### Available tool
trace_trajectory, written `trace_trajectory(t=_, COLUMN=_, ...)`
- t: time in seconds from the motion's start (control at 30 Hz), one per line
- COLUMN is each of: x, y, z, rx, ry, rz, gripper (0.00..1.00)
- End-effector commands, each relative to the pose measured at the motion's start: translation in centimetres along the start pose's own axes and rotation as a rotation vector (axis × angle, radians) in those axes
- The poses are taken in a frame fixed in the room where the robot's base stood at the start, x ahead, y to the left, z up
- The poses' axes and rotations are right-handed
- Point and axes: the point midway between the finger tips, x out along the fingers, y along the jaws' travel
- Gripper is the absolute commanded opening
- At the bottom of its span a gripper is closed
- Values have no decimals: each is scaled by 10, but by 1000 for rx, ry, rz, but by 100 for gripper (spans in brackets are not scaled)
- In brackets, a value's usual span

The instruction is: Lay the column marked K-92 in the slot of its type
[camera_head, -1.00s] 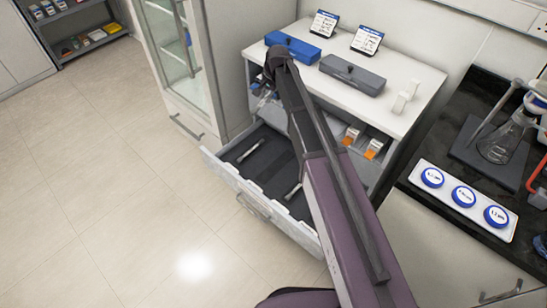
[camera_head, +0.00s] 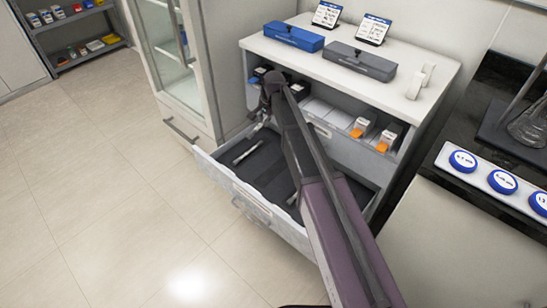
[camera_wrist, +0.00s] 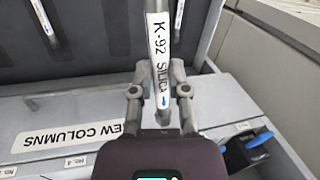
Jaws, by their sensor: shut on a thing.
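My gripper (camera_wrist: 160,92) is shut on a slim white column (camera_wrist: 158,50) marked K-92 SILICA in the wrist view. The column points away from the gripper, over the dark drawer. In the head view my gripper (camera_head: 262,113) is partly hidden by my arm, near the drawer's back left, in front of the shelf. The open drawer (camera_head: 218,172) has a dark slotted insert. One column (camera_head: 246,152) lies at its left and another lies nearer the middle, partly behind my arm. Two columns (camera_wrist: 42,18) (camera_wrist: 210,18) also show in the wrist view.
A shelf with several small boxes (camera_head: 361,127) stands above the drawer, with a label ending "EW COLUMNS" (camera_wrist: 75,136). A blue case (camera_head: 293,36), a grey case (camera_head: 360,61) and two sign cards (camera_head: 373,28) stand on top. A glass cabinet (camera_head: 165,60) is at left.

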Motion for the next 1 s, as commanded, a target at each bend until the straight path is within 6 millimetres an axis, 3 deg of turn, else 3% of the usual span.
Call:
trace_trajectory(t=0.03, x=16, y=5, z=0, rx=6, ry=2, rz=0, gripper=0)
trace_trajectory(t=0.5, x=80, y=30, z=-2, rx=59, ry=17, rz=-3, gripper=0)
trace_trajectory(t=0.8, x=115, y=51, z=-3, rx=97, ry=28, rz=-8, gripper=0)
trace_trajectory(t=1.0, x=128, y=63, z=-2, rx=116, ry=33, rz=-12, gripper=0)
